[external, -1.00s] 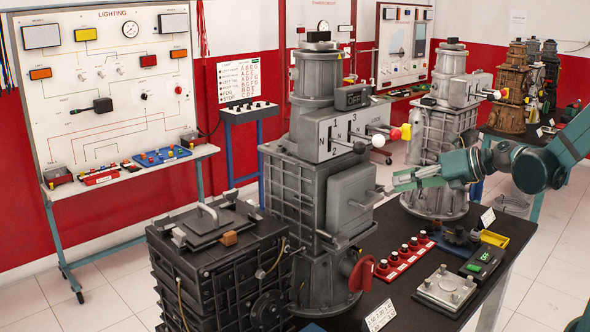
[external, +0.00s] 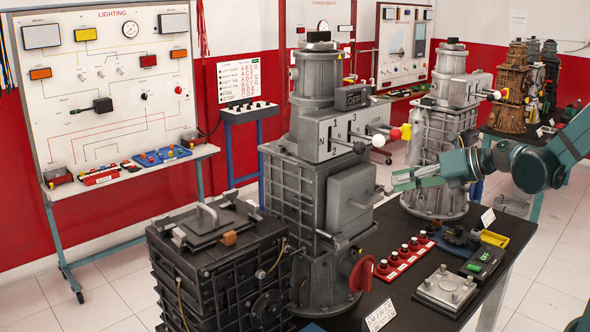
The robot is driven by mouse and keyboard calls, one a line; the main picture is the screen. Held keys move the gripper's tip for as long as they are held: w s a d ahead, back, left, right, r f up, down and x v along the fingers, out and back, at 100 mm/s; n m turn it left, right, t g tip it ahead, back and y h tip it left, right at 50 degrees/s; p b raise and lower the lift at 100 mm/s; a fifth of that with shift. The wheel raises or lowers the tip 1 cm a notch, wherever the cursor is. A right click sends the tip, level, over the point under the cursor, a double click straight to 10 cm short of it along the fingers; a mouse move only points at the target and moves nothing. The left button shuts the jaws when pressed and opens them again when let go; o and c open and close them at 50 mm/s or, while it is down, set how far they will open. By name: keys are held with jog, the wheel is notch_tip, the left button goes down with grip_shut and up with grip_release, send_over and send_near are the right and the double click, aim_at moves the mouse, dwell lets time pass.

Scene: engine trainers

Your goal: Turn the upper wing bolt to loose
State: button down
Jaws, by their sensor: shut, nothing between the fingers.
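A tall grey gearbox trainer (external: 282,195) stands on the dark bench, with a box-shaped cover (external: 352,200) on its right side. A small grey piece at the cover's right edge (external: 387,190), possibly the upper wing bolt, is close to my fingertips. My gripper (external: 394,182) is teal, comes in from the right and is shut and empty. Whether its tips touch that piece cannot be told. A grey lever-like piece (external: 325,235) sticks out below the cover. The bolt's turn position is too small to read.
Shift levers with black, white, red and yellow knobs (external: 377,141) jut out above my gripper. A red handle (external: 362,272) sits low on the gearbox.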

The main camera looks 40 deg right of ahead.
jog(key=shift+d+r, duration=0.1)
jog(key=shift+r, duration=0.25)
dwell(0.3)
jog(key=s+p, duration=0.1)
jog(key=s, duration=0.5)
dwell(0.4)
jog(key=shift+s+d+f+b, duration=0.25)
jog(key=shift+d+f+b, duration=0.15)
jog(key=shift+d+b, duration=0.3)
jog(key=shift+s+d+f+b, duration=0.25)
jog(key=shift+d+f+b, duration=0.1)
jog(key=shift+d+b, duration=0.3)
jog(key=shift+w, duration=0.1)
jog(key=w+b, duration=0.1)
jog(key=w, duration=0.5)
jog(key=shift+w+b, duration=0.3)
jog(key=shift+w, duration=0.1)
